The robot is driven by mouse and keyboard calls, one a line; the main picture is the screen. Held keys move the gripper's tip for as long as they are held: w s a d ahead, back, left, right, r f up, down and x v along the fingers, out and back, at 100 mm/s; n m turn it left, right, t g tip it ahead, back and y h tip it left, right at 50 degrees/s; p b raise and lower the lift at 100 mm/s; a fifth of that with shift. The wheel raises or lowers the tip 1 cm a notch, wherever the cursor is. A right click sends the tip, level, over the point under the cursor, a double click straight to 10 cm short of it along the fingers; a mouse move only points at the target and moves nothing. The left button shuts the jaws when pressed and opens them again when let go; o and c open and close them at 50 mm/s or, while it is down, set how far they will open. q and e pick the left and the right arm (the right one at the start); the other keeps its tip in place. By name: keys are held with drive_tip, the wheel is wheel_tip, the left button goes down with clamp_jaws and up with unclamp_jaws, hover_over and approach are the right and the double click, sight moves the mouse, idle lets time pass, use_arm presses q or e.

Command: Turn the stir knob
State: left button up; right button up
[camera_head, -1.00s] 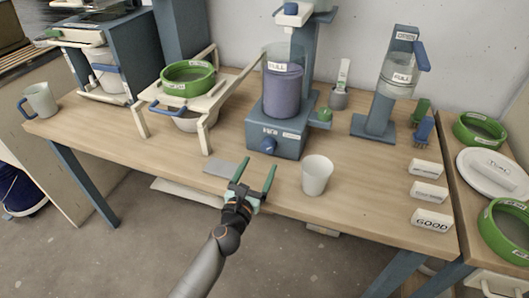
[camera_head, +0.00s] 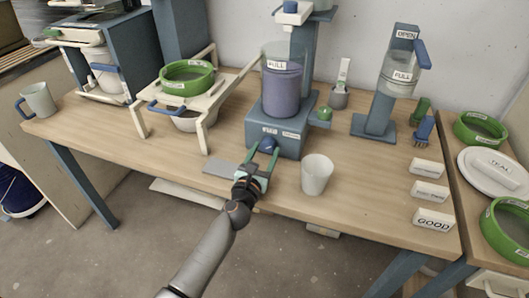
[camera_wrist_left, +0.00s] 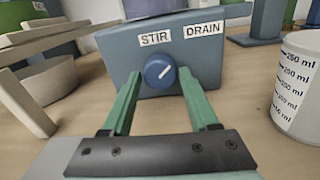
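The stir knob (camera_wrist_left: 159,71) is a round blue dial with a white pointer line slanting to the upper right. It sits below the STIR label (camera_wrist_left: 155,39) on the front of the blue-grey mixer base (camera_wrist_left: 125,62). In the head view the knob (camera_head: 268,144) is partly covered by my fingers. My left gripper (camera_head: 265,147) is open, its two green fingers pointing at the base. In the wrist view the fingertips (camera_wrist_left: 159,74) lie left and right of the knob, with gaps visible on both sides. My right gripper is out of view.
A white measuring cup (camera_head: 317,175) stands close to the right of my gripper. A grey plate (camera_head: 221,168) lies at the table edge to the left. The FULL bucket (camera_head: 281,91) sits on the base. A DRAIN label (camera_wrist_left: 202,29) is beside STIR.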

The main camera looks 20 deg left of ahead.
use_arm(q)
clamp_jaws()
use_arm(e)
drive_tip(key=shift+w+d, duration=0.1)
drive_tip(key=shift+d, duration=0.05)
use_arm(q)
drive_tip(key=shift+m, duration=0.4)
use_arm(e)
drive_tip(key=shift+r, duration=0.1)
use_arm(q)
drive_tip(key=m, duration=0.3)
drive_tip(key=shift+m+p, duration=0.4)
drive_tip(key=m, duration=0.6)
drive_tip(key=shift+a+p, duration=0.1)
drive_tip(key=shift+p, duration=0.3)
drive_tip(key=m, duration=0.3)
drive_tip(key=m+p, duration=0.1)
drive_tip(key=m, duration=0.3)
drive_tip(key=shift+r+m+h+p, duration=0.1)
drive_tip(key=shift+m+h+p, duration=0.2)
drive_tip(key=shift+m+p, duration=0.35)
drive_tip(key=shift+m, duration=0.95)
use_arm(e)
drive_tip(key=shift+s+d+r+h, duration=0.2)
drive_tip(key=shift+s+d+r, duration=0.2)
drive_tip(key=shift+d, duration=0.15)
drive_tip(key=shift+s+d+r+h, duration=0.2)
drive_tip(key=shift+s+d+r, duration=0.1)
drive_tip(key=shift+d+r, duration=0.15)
